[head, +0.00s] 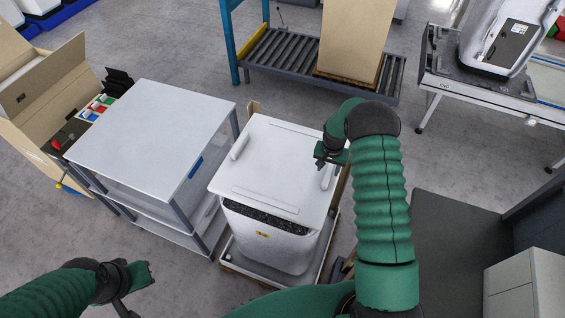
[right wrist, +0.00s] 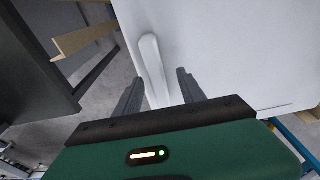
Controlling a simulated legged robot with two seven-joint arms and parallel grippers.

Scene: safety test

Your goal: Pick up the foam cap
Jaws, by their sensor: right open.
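The foam cap (head: 275,165) is a white, flat, squarish lid on top of a white appliance (head: 265,245), with a raised grip bar on its left and right sides. My right gripper (head: 320,163) is at the cap's right edge, by the right grip bar (head: 327,177). In the right wrist view my right gripper (right wrist: 160,75) is open, and the white bar (right wrist: 153,62) runs between its two fingers; whether they touch it I cannot tell. My left gripper (head: 123,303) is low at the left, away from the cap, its fingers partly out of view.
A white-topped shelf table (head: 155,120) stands close on the left of the appliance. A roller conveyor (head: 290,55) with a tall carton (head: 352,40) is behind. A dark mat (head: 450,245) lies on the right.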

